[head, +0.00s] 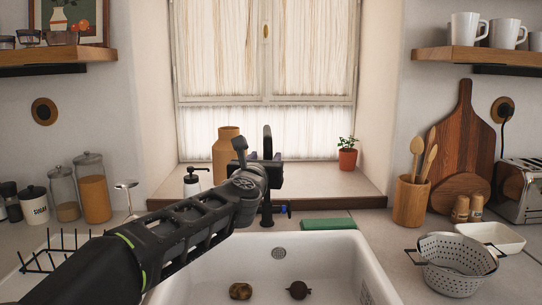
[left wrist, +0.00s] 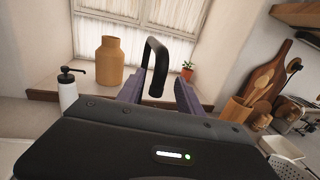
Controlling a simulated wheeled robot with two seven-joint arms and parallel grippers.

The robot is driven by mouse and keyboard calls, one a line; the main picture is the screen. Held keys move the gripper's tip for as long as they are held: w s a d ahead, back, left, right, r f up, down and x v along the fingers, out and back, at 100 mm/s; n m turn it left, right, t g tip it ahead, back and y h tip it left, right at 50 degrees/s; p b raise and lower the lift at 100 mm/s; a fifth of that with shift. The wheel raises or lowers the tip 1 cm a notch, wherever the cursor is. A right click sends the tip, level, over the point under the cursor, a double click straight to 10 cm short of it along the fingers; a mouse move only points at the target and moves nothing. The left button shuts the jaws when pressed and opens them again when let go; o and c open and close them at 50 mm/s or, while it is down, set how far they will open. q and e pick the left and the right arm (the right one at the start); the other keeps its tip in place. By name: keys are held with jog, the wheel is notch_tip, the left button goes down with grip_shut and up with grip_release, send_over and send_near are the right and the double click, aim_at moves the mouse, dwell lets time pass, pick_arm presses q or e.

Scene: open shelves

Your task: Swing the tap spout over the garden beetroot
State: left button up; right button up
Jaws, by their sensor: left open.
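The black tap (head: 267,143) stands behind the white sink, its spout rising beside my left gripper (head: 265,158). In the left wrist view the curved spout (left wrist: 154,52) shows between the two open purple fingers of that gripper (left wrist: 160,90). I cannot tell whether a finger touches it. The dark round beetroot (head: 299,290) lies on the sink floor, right of centre. My left arm and gripper hide part of the tap in the head view. My right gripper is not in view.
A brown potato-like item (head: 240,291) lies in the sink (head: 335,255) left of the beetroot. A tan vase (head: 226,150), a soap bottle (head: 192,182) and a potted plant (head: 347,156) stand near the tap. A green sponge (head: 328,224) and colander (head: 452,265) are to the right.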

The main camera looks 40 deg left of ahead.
pick_arm(q)
jog(key=shift+r, duration=0.1)
jog(key=shift+p+x, duration=0.95)
jog(key=shift+x, duration=2.95)
grip_shut()
